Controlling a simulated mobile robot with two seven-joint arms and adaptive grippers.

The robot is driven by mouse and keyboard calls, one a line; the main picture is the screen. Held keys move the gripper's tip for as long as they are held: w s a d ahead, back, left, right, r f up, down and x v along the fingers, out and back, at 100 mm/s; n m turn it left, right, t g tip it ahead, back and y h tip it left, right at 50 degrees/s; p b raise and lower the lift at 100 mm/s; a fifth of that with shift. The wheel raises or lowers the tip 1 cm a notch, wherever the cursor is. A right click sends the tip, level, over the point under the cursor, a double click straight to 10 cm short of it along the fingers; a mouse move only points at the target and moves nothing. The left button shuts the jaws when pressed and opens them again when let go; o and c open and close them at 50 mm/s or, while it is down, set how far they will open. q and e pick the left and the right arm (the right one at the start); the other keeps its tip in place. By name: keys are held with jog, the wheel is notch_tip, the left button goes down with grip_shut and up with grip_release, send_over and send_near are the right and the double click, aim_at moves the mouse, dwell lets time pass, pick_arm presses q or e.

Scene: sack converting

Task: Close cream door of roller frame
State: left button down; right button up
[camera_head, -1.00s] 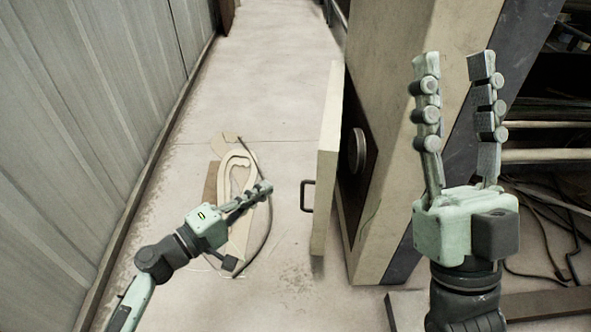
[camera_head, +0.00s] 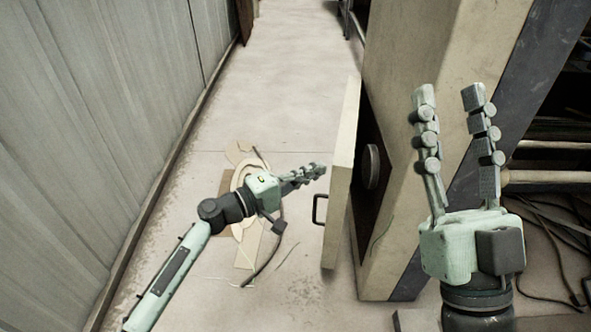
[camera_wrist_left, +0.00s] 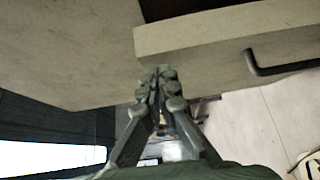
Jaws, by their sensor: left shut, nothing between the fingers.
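The cream door (camera_head: 343,180) stands ajar on the left side of the cream roller frame (camera_head: 412,60), with a dark opening behind it. A dark handle (camera_head: 318,210) sits on the door's outer face. My left gripper (camera_head: 321,169) is shut and empty, its fingertips close to the door's outer face above the handle; I cannot tell if they touch. In the left wrist view the shut fingers (camera_wrist_left: 160,75) point toward the door (camera_wrist_left: 215,40), and the handle (camera_wrist_left: 262,68) is to their right. My right gripper (camera_head: 448,95) is open and empty in front of the frame.
A round dark knob (camera_head: 371,166) shows in the opening behind the door. Flat cut pieces and a cord (camera_head: 247,255) lie on the floor beneath my left arm. A grey corrugated wall (camera_head: 90,130) runs along the left. Rollers and cables (camera_head: 550,215) are at right. The aisle floor (camera_head: 290,60) is clear.

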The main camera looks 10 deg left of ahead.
pick_arm(q)
jog(key=shift+d, duration=0.4)
pick_arm(e)
jog(key=shift+f, duration=0.1)
